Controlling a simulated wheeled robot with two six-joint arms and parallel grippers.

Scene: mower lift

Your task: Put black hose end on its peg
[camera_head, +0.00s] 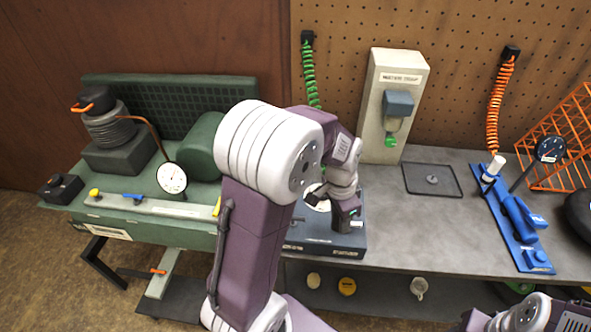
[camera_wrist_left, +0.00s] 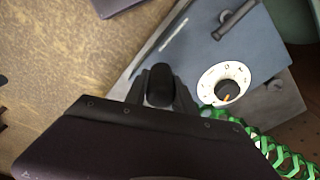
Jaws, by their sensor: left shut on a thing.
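My left gripper (camera_wrist_left: 158,90) is shut on a rounded black piece (camera_wrist_left: 161,84), which looks like the black hose end. In the head view the left gripper (camera_head: 318,197) is low over a blue-grey box (camera_head: 322,243) on the bench, beside a white dial. My own arm hides much there, and the held piece is not clear. In the left wrist view the box (camera_wrist_left: 195,60) shows the dial (camera_wrist_left: 226,84) and a short dark grey cylinder (camera_wrist_left: 234,20) near its edge. I cannot tell which part is the peg.
A green coiled hose (camera_head: 310,75) hangs from the pegboard and shows close to the gripper (camera_wrist_left: 268,145). An orange coil (camera_head: 496,105) hangs further right. A cream dispenser (camera_head: 376,110) stands behind. A flat dark tray (camera_head: 433,180) lies on clear bench; a blue stand (camera_head: 515,222) is right.

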